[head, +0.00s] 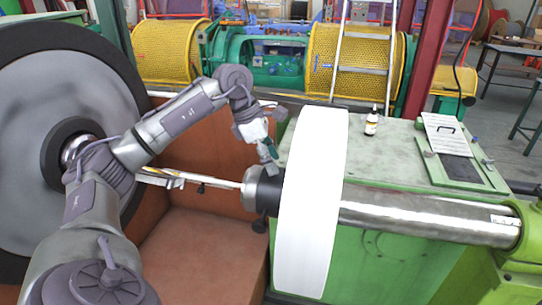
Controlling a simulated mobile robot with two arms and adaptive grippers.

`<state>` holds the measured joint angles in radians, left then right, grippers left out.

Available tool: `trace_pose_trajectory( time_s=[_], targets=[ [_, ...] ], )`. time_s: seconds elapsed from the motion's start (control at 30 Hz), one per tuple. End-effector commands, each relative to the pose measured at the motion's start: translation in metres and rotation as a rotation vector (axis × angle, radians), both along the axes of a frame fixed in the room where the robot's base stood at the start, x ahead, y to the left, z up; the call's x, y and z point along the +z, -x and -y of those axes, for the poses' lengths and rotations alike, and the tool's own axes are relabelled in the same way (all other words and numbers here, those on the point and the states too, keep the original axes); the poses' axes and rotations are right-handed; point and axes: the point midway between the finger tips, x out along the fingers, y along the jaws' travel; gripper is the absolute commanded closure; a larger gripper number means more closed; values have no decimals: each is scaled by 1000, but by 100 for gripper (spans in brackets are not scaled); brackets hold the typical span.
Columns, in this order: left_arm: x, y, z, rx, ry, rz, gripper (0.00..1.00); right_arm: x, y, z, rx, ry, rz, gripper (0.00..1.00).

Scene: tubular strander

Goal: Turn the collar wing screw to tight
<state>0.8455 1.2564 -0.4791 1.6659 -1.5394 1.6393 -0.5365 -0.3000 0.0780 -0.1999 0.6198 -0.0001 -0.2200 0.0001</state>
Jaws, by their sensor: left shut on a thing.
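The dark collar (268,194) sits on the horizontal shaft, against the left face of the large white disc (314,200). My left arm reaches in from the left, and its gripper (270,165) points down at the top of the collar. Its fingers are shut on a small part there, which looks like the collar wing screw; the fingers hide most of it, so its turn angle cannot be told. A dark knob (260,224) hangs below the collar. My right gripper is not in view.
A steel shaft (425,218) runs right from the disc to a green bearing. A green cabinet (395,160) behind carries a small bottle (371,122) and a white panel (446,134). A large grey wheel (60,90) stands left. A thin bar (205,181) lies left of the collar.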

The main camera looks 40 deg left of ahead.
Motion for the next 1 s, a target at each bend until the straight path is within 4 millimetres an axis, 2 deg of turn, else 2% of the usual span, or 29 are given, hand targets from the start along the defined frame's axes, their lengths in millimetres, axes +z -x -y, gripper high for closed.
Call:
trace_pose_trajectory(
  time_s=[0.4,0.97,1.0],
  targets=[
    [2,-2,-1,-206,-2,5,83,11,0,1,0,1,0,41],
    [1,-2,-1,-240,-2,6,83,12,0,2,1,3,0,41],
    [1,-2,-1,-240,-2,6,47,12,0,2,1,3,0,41]
  ],
)
